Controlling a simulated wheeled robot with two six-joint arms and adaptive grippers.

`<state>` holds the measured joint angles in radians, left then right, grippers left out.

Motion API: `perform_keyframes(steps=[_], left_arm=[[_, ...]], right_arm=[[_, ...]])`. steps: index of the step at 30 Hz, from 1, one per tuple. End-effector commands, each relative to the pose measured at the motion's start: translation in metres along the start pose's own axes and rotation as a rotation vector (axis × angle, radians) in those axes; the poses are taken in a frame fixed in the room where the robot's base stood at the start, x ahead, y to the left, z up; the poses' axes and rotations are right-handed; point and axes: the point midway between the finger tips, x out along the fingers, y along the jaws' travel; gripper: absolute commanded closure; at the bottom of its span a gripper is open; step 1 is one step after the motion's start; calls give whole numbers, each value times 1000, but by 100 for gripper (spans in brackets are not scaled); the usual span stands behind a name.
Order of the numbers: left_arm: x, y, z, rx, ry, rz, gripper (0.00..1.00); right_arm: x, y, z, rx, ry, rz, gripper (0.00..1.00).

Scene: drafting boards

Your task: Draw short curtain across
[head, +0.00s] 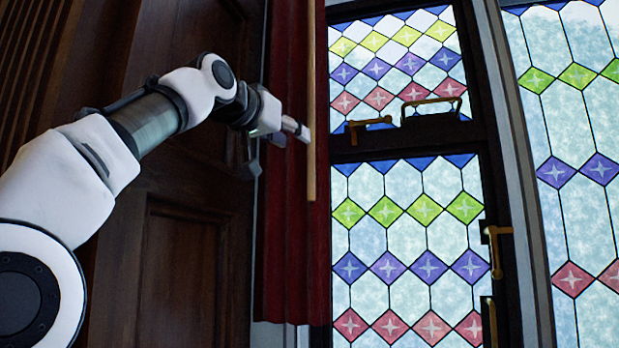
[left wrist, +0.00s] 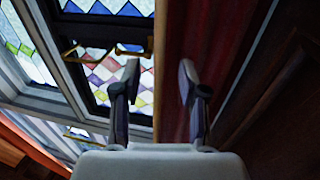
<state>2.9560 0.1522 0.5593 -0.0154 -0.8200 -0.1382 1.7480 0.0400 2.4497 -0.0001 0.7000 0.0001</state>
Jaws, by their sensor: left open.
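The red curtain (head: 288,230) hangs gathered in a narrow strip between dark wood panelling and the stained-glass window. A thin light-wood rod (head: 311,90) hangs along its right edge. My left gripper (head: 282,146) is in front of the curtain, with one fingertip close to the rod; I cannot tell if they touch. In the left wrist view, my left gripper (left wrist: 160,74) has its two fingers apart, with the curtain (left wrist: 190,35) beyond them. My right gripper is out of view.
The window (head: 410,200) has a dark frame with a brass handle (head: 432,106) and a brass latch (head: 496,250) at its right side. Dark wood panelling (head: 185,250) stands left of the curtain. The glass right of the curtain is uncovered.

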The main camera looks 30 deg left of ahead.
Motion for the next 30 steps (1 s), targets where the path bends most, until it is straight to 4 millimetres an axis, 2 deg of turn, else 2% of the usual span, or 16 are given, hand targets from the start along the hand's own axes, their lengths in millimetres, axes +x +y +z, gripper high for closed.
perform_keyframes(steps=[1, 2, 5, 9, 12, 16, 20, 28, 30], left_arm=[[2, 1, 9, 2, -3, 1, 58], [3, 1, 6, 1, -3, 1, 58], [14, 1, -1, 1, -5, 1, 58], [41, 0, -6, 0, -7, 0, 58], [59, 1, -6, -1, -7, 0, 58], [72, 1, -4, 0, -6, 0, 58], [78, 1, 1, 0, -3, -1, 58], [79, 1, 5, 0, -1, -1, 58], [79, 1, 5, 0, -2, -1, 82]], right_arm=[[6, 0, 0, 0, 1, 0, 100], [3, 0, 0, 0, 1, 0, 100], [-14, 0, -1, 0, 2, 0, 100], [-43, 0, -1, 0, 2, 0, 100], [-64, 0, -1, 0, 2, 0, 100], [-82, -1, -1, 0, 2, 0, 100], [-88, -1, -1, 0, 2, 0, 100], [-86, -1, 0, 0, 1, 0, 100], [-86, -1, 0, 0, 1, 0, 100]])
